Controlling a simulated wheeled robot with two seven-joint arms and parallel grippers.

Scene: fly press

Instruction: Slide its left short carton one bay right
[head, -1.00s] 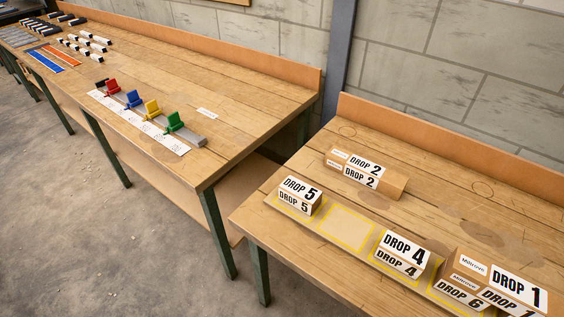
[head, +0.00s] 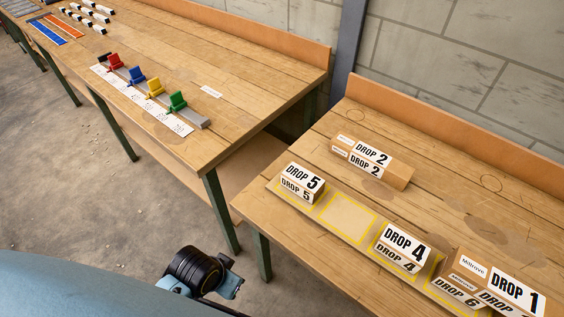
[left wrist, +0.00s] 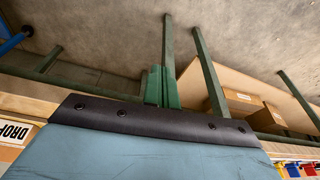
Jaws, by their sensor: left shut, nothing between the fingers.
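In the head view the short carton DROP 5 (head: 301,184) stands in the leftmost yellow-outlined bay of the strip on the right bench. The bay to its right (head: 346,217) is empty. Short carton DROP 4 (head: 402,247) stands in the bay after that. Carton DROP 6 (head: 457,290) is further right, partly hidden. My left gripper's fingers (left wrist: 162,87) show green, close together and empty in the left wrist view, over the floor and bench legs. In the head view my left arm is low, left of the right bench and apart from the cartons. My right gripper is out of view.
Longer carton DROP 2 (head: 371,163) lies behind the strip, and DROP 1 (head: 515,289) is at the lower right, cut off. A gap separates the benches. Bench top behind DROP 4 is clear.

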